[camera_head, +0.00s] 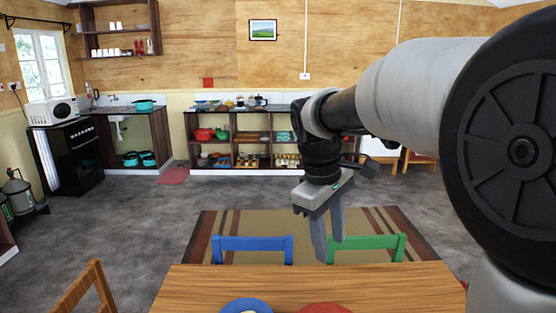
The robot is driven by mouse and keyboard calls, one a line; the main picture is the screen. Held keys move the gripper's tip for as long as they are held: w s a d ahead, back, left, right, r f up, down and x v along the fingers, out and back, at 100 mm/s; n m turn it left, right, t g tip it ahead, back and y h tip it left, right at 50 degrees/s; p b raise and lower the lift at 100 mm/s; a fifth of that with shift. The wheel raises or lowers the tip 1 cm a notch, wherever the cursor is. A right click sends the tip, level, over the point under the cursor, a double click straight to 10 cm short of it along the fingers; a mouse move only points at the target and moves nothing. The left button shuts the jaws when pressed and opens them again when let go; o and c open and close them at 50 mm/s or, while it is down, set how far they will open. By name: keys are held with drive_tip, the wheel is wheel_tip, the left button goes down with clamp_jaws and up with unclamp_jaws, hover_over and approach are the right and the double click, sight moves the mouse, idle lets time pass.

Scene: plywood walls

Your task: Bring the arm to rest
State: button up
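My arm reaches in from the right side of the view and bends down at the wrist. My gripper (329,250) hangs in the air above the far edge of the wooden table (210,283), with its fingers pointing down. The two fingers stand apart and nothing shows between them. From this view it appears clear of the table and of the blue chair (252,243) and green chair (368,242) behind it.
A blue plate (246,305) and a red plate (325,309) lie at the table's near edge, partly cut off. A wooden chair (82,288) stands left. A striped rug (200,233) lies beyond. Shelves (232,148) and a stove (72,157) line the walls; the floor between is clear.

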drive_tip(key=s+d+m+t+y, duration=0.1)
drive_tip(key=s+m, duration=0.3)
drive_tip(key=s, duration=0.5)
drive_tip(key=s+d+m+t+y+p, duration=0.1)
drive_tip(key=s+d+m+t, duration=0.1)
drive_tip(key=s+m, duration=0.3)
drive_tip(key=s+t, duration=0.1)
drive_tip(key=s, duration=0.3)
drive_tip(key=shift+d+r+t, duration=0.3)
drive_tip(key=shift+d+r, duration=0.05)
drive_tip(key=shift+r, duration=0.05)
drive_tip(key=shift+s, duration=0.1)
